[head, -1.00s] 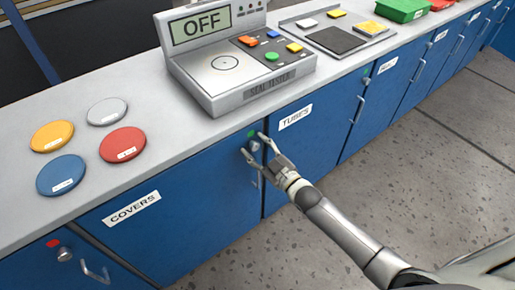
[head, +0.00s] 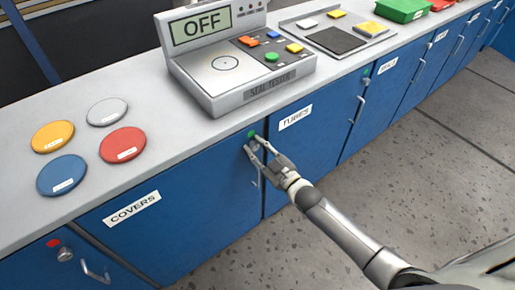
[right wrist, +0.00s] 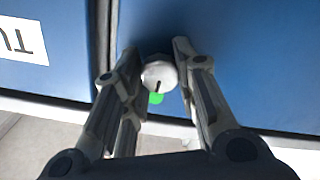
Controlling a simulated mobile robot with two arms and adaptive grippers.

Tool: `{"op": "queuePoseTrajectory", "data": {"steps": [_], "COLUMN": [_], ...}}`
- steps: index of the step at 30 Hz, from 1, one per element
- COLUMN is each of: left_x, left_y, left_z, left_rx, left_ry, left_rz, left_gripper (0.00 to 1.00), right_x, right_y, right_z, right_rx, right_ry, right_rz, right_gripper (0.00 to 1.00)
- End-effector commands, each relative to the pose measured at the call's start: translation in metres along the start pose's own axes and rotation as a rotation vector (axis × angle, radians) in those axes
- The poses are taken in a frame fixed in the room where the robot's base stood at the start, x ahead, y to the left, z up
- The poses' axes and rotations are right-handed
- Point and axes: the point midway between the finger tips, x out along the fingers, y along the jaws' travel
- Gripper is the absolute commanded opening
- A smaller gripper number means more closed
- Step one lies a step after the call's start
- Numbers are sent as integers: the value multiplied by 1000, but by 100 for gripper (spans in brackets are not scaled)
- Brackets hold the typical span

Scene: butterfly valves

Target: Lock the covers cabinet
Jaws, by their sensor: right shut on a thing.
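The covers cabinet (head: 165,225) is a blue door labelled COVERS, and it looks closed. Its round silver lock knob (right wrist: 158,74) is near the door's upper right corner, with a dark slot that looks about upright in the right wrist view. A green light (head: 251,134) is beside the knob; it also shows in the right wrist view (right wrist: 156,98). My right gripper (head: 254,144) is shut on the knob, one finger on each side, and partly hides it in the head view. My left gripper is not in view.
The tubes cabinet (head: 310,150) adjoins on the right. A cabinet at lower left has a red light (head: 54,243) and a silver knob (head: 65,254). Colored discs and a seal tester (head: 240,75) stand on the grey counter (head: 160,75) above. The floor in front is clear.

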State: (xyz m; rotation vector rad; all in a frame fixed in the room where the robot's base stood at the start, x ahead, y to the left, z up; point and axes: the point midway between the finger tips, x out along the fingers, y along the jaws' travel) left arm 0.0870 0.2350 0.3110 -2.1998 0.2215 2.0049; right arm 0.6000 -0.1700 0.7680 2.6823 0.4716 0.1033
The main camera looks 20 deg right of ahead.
Motion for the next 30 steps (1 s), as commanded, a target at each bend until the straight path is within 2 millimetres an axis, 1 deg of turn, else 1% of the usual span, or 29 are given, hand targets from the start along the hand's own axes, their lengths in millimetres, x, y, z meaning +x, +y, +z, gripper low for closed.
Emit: {"op": "queuePoseTrajectory", "data": {"steps": [8, 18, 30], "left_x": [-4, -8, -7], "left_y": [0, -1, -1], "left_z": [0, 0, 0], "left_rx": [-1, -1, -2], "left_ry": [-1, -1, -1], "left_rz": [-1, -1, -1], "left_gripper": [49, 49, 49], "right_x": [0, 0, -1], "right_y": [0, 0, -2], "right_z": [1, 2, 2], "right_rx": [150, 463, 844], "right_ry": [-4, -5, -5], "right_rz": [-1, -1, 0], "right_gripper": [3, 3, 3]}}
